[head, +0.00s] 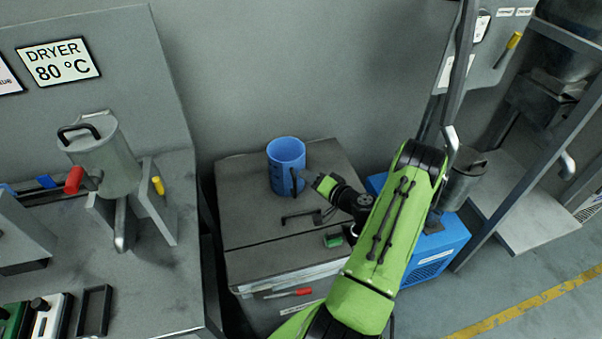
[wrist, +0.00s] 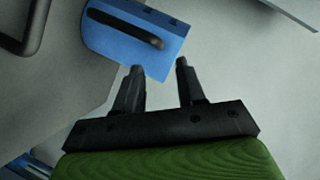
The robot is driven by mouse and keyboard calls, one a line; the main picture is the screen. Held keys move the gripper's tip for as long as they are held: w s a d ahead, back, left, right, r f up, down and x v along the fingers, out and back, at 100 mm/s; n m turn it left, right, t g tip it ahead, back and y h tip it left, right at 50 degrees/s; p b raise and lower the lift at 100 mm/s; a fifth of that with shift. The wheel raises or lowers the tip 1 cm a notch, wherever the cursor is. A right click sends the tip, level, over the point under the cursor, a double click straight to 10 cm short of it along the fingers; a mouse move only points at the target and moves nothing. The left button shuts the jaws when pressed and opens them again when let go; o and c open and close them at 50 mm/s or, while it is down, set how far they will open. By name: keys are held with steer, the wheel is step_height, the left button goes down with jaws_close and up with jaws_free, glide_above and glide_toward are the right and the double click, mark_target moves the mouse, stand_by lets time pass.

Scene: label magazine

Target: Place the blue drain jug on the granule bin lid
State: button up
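The blue drain jug (head: 285,155) stands upright on the back part of the grey granule bin lid (head: 255,230), with its open mouth up. In the wrist view the jug (wrist: 110,42) is at the top, with its dark handle across it. My gripper (head: 309,177) is just right of the jug in the head view. In the wrist view my gripper (wrist: 160,68) is open, with its two dark fingers apart and nothing between them. The fingertips look close to the jug on its handle side; I cannot tell whether they touch it.
The lid has a dark bar handle (head: 298,216) in front of the jug and a small green item (head: 333,240) near its front right. A dryer bench (head: 140,270) with a grey metal vessel (head: 105,155) stands at left. A blue machine (head: 440,248) is at right.

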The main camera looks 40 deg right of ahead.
steer(key=d+v, duration=0.1)
steer(key=v, duration=0.6)
steer(key=w+a+r+n+g+y, duration=0.35)
steer(key=a+r+n, duration=0.25)
steer(key=a, duration=0.6)
steer(key=w+a+r+n+g+y, duration=0.25)
steer(key=a+r+n+g, duration=0.25)
steer(key=a, duration=0.7)
steer(key=s+a+r+h, duration=0.1)
steer(key=s+a+r, duration=0.1)
steer(key=s, duration=0.4)
steer(key=s+a+r+n+h, duration=0.1)
steer(key=s+a+r+h, duration=0.1)
steer(key=s+r, duration=0.3)
steer(key=s+a+r+h, duration=0.1)
steer(key=s+a+r, duration=0.2)
steer(key=s, duration=0.4)
steer(key=shift+a+r+n+g+h, duration=0.3)
steer(key=shift+a+r+n+g, duration=0.15)
steer(key=shift+a, duration=0.25)
steer(key=shift+s, duration=0.1)
